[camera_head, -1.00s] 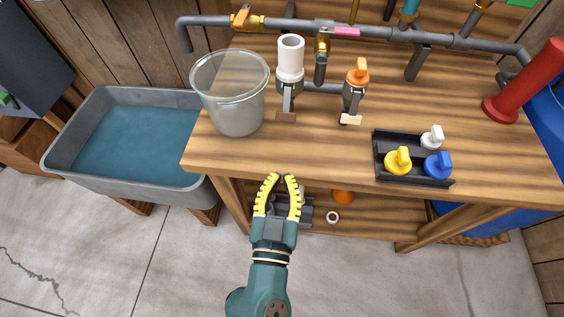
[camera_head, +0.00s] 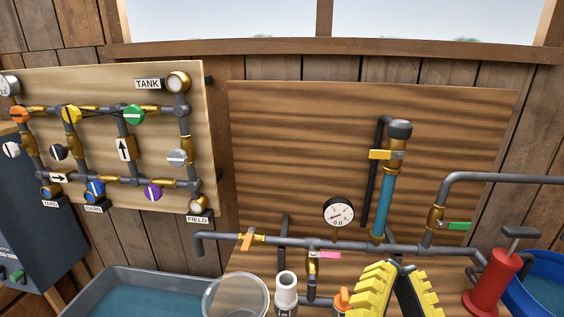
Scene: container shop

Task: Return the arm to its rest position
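My gripper (camera_head: 396,268) is at the bottom right of the head view, with its yellow ribbed fingers pointing up. The fingers lean together towards their tips, and I see nothing held between them. Whether they are open or shut is unclear. The gripper stands in front of the bench and covers part of it. The rest of my arm is below the picture.
Close by are an orange-handled valve (camera_head: 341,299), a white cup fitting (camera_head: 287,290), a clear bucket (camera_head: 235,298) and a red hand pump (camera_head: 490,290). A grey pipe (camera_head: 350,244) runs behind. A valve board (camera_head: 140,90) hangs at left above a water trough (camera_head: 105,290).

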